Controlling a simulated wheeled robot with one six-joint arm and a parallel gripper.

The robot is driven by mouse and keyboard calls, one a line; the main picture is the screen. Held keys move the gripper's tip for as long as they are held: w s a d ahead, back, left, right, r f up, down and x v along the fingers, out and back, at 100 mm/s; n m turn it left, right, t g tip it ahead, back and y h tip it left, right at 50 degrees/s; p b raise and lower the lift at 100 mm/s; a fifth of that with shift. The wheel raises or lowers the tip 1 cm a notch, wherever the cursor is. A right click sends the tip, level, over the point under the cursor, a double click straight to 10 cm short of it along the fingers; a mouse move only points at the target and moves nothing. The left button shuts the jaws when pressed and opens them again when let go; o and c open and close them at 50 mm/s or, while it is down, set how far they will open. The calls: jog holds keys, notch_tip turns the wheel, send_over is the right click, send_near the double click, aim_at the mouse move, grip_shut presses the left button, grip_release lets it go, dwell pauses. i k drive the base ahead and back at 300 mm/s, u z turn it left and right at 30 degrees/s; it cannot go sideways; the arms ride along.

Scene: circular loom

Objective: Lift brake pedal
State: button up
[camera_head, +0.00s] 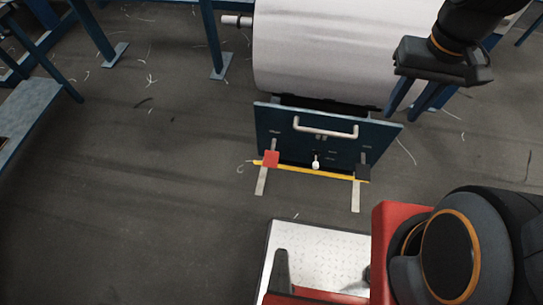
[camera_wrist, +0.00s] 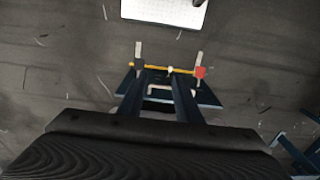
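Two pedals sit at the foot of a dark blue panel: a red one (camera_head: 271,159) on the left and a black one (camera_head: 362,172) on the right. I cannot tell which is the brake pedal. Each has a grey metal strip reaching out over the floor. In the wrist view the red pedal (camera_wrist: 200,72) is right and the black pedal (camera_wrist: 139,65) left. My gripper (camera_head: 403,111) is up and right of the panel, apart from both pedals. Its two blue fingers (camera_wrist: 157,74) look spread with nothing between them.
A yellow bar (camera_head: 315,172) runs between the pedals, with a small white knob (camera_head: 316,161) near its middle. The panel (camera_head: 285,132) has a pale handle (camera_head: 325,130). A large white roll (camera_head: 320,50) is above. Blue frame legs (camera_head: 212,40) stand left. The floor before the pedals is clear apart from thread scraps.

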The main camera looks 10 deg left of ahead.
aim_at(270, 158)
jog(key=k, duration=0.5)
jog(key=u, duration=2.3)
jog(key=i, duration=1.8)
jog(key=z, duration=2.35)
